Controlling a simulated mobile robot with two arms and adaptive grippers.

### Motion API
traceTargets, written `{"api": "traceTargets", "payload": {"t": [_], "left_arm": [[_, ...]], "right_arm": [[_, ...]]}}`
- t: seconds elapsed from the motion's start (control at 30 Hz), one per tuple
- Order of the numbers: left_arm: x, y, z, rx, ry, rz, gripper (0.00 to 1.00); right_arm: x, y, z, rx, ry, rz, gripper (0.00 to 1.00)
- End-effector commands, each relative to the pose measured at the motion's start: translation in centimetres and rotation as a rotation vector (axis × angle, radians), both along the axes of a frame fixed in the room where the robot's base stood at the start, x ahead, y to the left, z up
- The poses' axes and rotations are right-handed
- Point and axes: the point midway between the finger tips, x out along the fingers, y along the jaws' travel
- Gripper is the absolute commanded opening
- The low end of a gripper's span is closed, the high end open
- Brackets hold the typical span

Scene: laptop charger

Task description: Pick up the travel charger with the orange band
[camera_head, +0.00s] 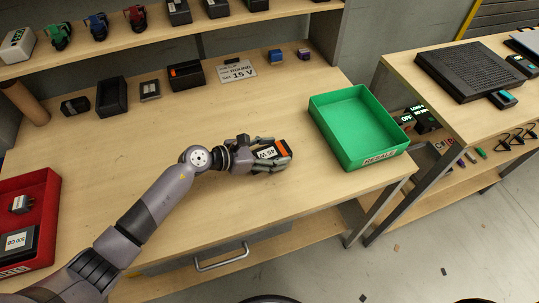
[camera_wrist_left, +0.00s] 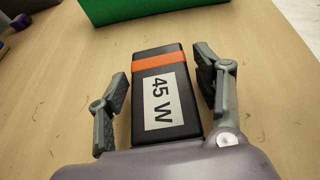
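The travel charger with the orange band (camera_wrist_left: 163,95) is a black block with a white "45 W" label. It lies on the wooden table, and in the head view (camera_head: 270,152) it sits near the middle, left of the green tray. My left gripper (camera_wrist_left: 162,68) is open around it, one finger along each long side. A narrow gap shows at the left finger; the right finger is very close to the charger's side, and I cannot tell whether it touches. My right gripper is not in view.
The green tray (camera_head: 325,130) stands close on the right. The table's front middle is clear.

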Motion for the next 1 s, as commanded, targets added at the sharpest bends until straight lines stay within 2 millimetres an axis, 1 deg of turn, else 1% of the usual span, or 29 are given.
{"api": "traceTargets", "payload": {"t": [0.03,0.07,0.67,1.0], "left_arm": [[-0.01,0.02,0.00,0.000,0.000,0.000,0.55],[-0.01,0.02,0.00,0.000,0.000,0.000,0.53],[-0.02,0.04,-0.03,0.000,0.000,0.000,0.13],[0.04,0.04,0.42,0.000,-0.002,0.000,0.12]], "right_arm": [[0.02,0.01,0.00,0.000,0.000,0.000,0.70],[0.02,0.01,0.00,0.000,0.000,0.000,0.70],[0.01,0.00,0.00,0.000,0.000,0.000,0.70],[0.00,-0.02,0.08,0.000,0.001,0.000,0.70]]}}
